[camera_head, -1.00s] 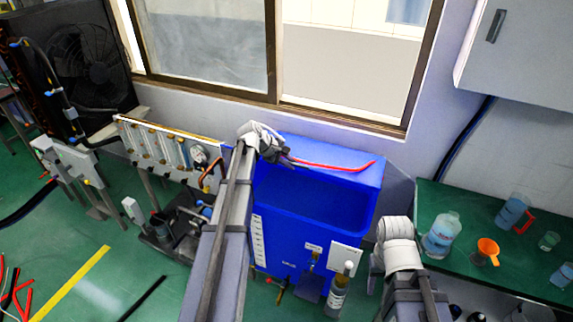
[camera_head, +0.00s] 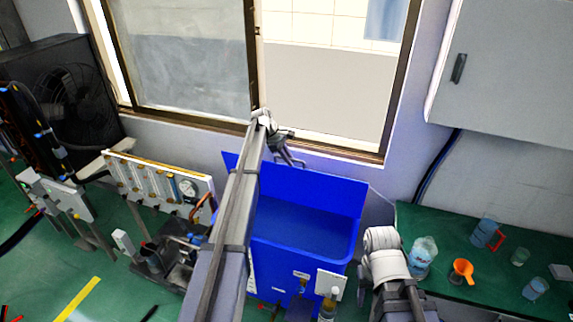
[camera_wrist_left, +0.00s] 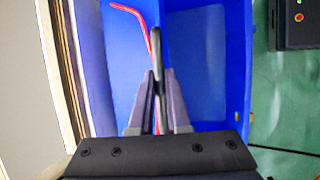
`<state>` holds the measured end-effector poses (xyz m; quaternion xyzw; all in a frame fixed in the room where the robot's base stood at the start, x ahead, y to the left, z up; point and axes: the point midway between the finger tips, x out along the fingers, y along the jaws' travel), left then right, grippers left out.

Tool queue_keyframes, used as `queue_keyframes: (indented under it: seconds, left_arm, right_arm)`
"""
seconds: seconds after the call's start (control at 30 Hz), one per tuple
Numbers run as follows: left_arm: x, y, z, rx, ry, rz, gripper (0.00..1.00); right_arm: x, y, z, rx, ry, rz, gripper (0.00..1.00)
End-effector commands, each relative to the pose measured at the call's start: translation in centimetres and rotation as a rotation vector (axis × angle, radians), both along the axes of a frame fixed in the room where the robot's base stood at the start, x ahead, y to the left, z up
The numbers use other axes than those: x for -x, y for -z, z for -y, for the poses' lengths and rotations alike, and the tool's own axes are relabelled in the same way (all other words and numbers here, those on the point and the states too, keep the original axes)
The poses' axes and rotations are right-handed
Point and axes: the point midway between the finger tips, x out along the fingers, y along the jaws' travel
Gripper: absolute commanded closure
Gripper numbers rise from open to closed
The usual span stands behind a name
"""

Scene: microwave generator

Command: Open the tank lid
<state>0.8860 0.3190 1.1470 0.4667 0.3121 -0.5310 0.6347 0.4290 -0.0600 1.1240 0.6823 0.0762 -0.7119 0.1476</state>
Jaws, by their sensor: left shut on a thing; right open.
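The blue tank (camera_head: 262,250) stands below the window, with its open top facing up. Its blue lid (camera_head: 315,188) stands raised along the tank's back edge, and I see its inner face. My left gripper (camera_head: 292,160) is at the lid's upper edge, on the window side. In the left wrist view, my left gripper (camera_wrist_left: 158,85) is shut on the handle (camera_wrist_left: 157,55), which looks dark near the fingers. A red bent length of the handle (camera_wrist_left: 128,10) shows beyond. In the head view the handle is hidden. My right arm is beside the tank's right side; its fingers do not show.
The window frame (camera_head: 330,147) and wall are close behind the lid. A panel with gauges (camera_head: 160,180) stands left of the tank.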

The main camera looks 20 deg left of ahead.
Motion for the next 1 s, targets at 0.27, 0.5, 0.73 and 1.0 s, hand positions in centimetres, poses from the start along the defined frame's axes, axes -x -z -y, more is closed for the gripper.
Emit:
queue_keyframes:
  seconds: [0.27, 0.5, 0.73, 1.0]
  left_arm:
    - [-0.73, -0.16, 0.01, -0.001, 0.0, 0.003, 1.0]
    - [-0.7, -0.16, 0.02, -0.001, 0.0, 0.003, 1.0]
    - [-0.64, -0.16, 0.02, 0.0, 0.0, 0.002, 0.63]
    - [-0.59, -0.15, 0.01, 0.0, 0.001, 0.001, 0.55]
  right_arm:
    - [0.0, -0.15, 0.0, 0.0, 0.0, 0.0, 0.5]
    - [0.0, -0.15, 0.0, 0.0, 0.0, 0.0, 0.5]
    - [0.0, -0.15, 0.0, 0.0, 0.0, 0.0, 0.5]
    - [0.0, -0.15, 0.0, 0.0, 0.0, 0.0, 0.5]
